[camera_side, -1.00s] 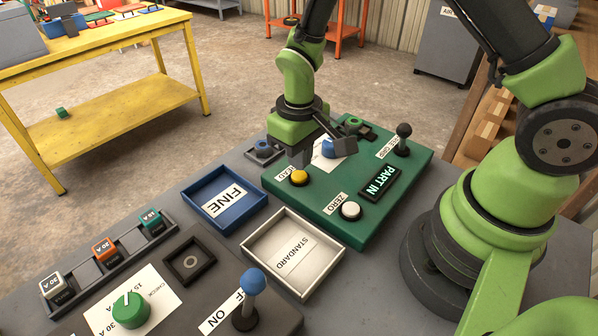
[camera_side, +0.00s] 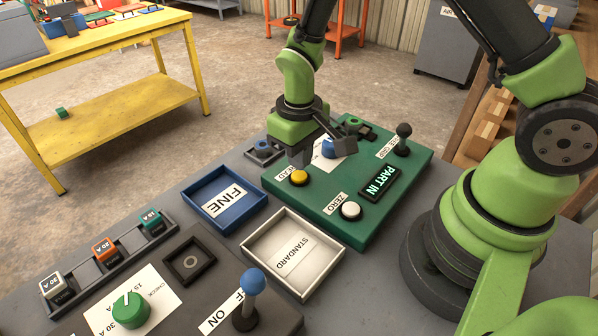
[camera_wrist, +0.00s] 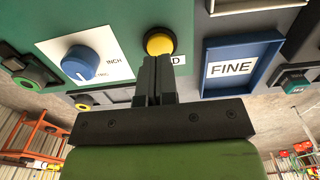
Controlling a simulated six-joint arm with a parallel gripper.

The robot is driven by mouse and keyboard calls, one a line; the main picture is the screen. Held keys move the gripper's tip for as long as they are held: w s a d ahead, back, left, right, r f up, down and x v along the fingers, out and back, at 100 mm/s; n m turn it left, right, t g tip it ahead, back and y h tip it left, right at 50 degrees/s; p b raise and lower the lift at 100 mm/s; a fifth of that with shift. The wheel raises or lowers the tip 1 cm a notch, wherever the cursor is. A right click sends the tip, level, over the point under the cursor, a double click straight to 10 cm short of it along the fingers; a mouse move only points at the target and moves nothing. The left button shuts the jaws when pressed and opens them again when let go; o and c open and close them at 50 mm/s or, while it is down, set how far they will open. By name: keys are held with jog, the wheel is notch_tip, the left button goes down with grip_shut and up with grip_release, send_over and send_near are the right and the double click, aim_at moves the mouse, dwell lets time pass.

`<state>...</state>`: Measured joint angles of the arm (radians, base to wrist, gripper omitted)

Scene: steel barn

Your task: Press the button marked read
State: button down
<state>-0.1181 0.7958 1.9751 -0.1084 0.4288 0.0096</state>
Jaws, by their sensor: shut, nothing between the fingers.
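The yellow button (camera_side: 299,177) sits at the front left corner of the green panel (camera_side: 330,222). Its READ label is partly hidden by my gripper in the side view. My gripper (camera_side: 301,163) is shut and empty, pointing down just above the yellow button. In the wrist view the shut fingers (camera_wrist: 157,62) reach up to the near edge of the yellow button (camera_wrist: 159,42), and only the end of its label shows. I cannot tell whether the tips touch the button.
The panel also holds a white ZERO button (camera_side: 350,210), a PART IN display (camera_side: 378,184), a black-knobbed lever (camera_side: 402,139) and a blue knob (camera_wrist: 80,62). A blue FINE tray (camera_side: 244,216) and a white STANDARD tray (camera_side: 262,268) stand beside it.

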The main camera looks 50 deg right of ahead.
jog(key=shift+f, duration=1.3)
dwell(0.4)
jog(key=shift+r, duration=3.8)
notch_tip(320, 180, up, 14)
jog(key=m+t+y, duration=0.1)
jog(key=m+t, duration=0.1)
jog(key=t, duration=0.1)
send_over(299, 175)
jog(key=s, duration=0.5)
jog(key=s+r+m+t+y, duration=0.1)
jog(key=s+r+t, duration=0.3)
jog(key=s, duration=0.6)
jog(key=shift+d+r+m, duration=0.4)
jog(key=shift+r+m, duration=0.1)
jog(key=shift+r, duration=0.2)
